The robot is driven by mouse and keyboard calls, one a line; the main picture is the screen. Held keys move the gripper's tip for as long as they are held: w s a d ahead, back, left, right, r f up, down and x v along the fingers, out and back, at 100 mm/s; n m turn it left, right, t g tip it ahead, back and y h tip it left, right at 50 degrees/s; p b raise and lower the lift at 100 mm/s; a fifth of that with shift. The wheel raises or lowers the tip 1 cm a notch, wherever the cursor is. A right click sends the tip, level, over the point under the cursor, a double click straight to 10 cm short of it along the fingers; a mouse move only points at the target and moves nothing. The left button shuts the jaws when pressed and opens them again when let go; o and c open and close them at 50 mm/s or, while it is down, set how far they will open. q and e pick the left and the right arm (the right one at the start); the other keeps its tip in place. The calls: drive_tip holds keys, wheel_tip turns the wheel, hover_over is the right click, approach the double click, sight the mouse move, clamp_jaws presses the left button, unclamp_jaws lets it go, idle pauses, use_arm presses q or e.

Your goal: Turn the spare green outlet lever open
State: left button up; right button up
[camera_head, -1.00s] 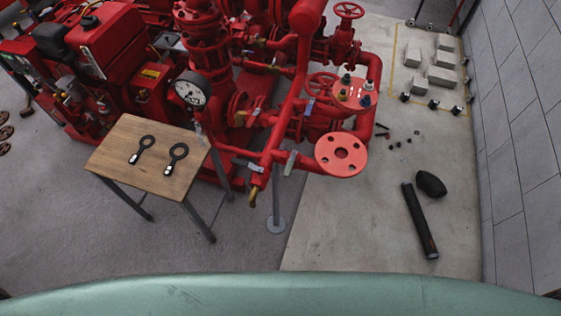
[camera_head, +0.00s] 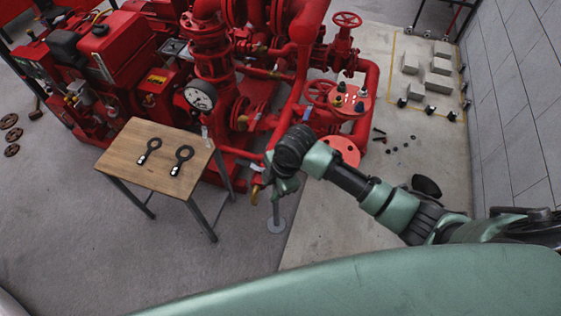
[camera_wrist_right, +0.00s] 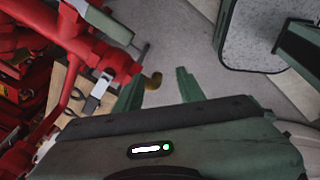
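My right gripper (camera_head: 276,192) is in front of the red pipework, at the brass outlet (camera_head: 256,190). In the right wrist view the right gripper (camera_wrist_right: 158,86) is open, with nothing held between its fingers. The curved brass outlet (camera_wrist_right: 152,80) shows beyond the gap between the fingers. A pale grey lever (camera_wrist_right: 98,92) sits on the red pipe just left of the fingers. A larger grey-green lever (camera_wrist_right: 105,20) is farther up the pipe. I cannot tell for certain which one is the spare green outlet lever. My left gripper is not in view.
A small wooden table (camera_head: 140,165) with two black ring-handled tools (camera_head: 180,160) stands left of the arm. The red pumpset (camera_head: 215,70) fills the back. A red flange (camera_head: 343,150) is partly behind my right arm. Grey blocks (camera_head: 437,84) lie at the back right.

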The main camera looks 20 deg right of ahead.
drive_tip(key=w+d+r+n, duration=0.1)
drive_tip(key=d+r+n, duration=0.1)
drive_tip(key=r, duration=0.1)
drive_tip(key=w+d+r+n+h, duration=0.1)
drive_tip(key=w+r+n, duration=0.1)
drive_tip(key=r+n, duration=0.1)
drive_tip(key=w+d+r+n+g+h, duration=0.1)
drive_tip(key=w+d+r+n, duration=0.1)
drive_tip(key=r+n, duration=0.1)
drive_tip(key=shift+w+d+p, duration=0.25)
drive_tip(key=shift+d+p, duration=0.05)
drive_tip(key=shift+p, duration=0.05)
drive_tip(key=shift+w+d+r+n, duration=0.1)
drive_tip(key=shift+d+r+n, duration=0.05)
drive_tip(key=shift+d+n, duration=0.15)
wheel_tip(320, 180, down, 8)
drive_tip(key=shift+r+p, duration=0.2)
drive_tip(key=shift+p, duration=0.7)
drive_tip(key=shift+c, duration=0.3)
clamp_jaws()
drive_tip(key=shift+a+r, duration=0.1)
